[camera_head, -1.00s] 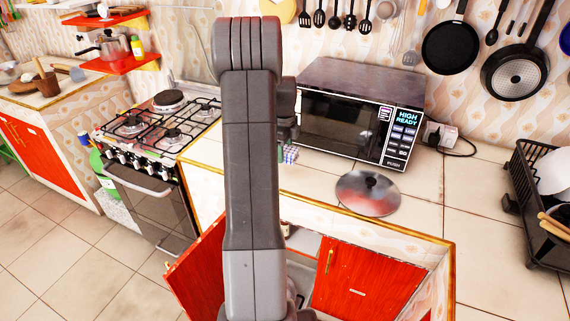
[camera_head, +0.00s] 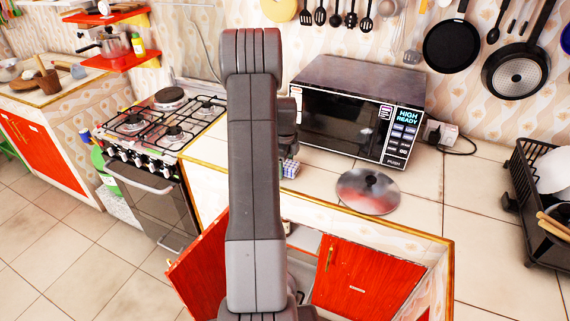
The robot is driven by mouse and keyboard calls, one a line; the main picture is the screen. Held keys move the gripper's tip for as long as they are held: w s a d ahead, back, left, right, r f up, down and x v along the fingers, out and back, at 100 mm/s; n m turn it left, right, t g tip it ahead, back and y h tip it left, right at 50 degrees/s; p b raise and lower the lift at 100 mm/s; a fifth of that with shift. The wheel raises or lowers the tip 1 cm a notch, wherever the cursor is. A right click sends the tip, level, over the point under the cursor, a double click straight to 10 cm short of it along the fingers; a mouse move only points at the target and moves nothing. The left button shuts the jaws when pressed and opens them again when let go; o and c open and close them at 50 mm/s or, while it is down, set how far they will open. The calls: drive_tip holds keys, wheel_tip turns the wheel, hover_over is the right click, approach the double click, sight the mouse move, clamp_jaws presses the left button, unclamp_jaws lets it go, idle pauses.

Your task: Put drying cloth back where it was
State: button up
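A small piece of checked blue and white cloth (camera_head: 290,168) shows on the counter just right of my arm, in front of the microwave's left end. Most of it is hidden behind my arm. My arm stands upright through the middle of the view. My gripper is hidden behind it, so I cannot see its fingers or whether they hold the cloth.
A black microwave (camera_head: 350,115) stands at the back of the counter (camera_head: 325,188). A round metal lid (camera_head: 368,191) lies in front of it. A gas stove (camera_head: 160,128) is at left, a dish rack (camera_head: 535,200) at right. An open red cupboard door (camera_head: 203,270) juts out below.

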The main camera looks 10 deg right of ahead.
drive_tip(key=shift+r, duration=0.15)
wheel_tip(320, 180, up, 12)
drive_tip(key=b, duration=0.1)
idle(0.6)
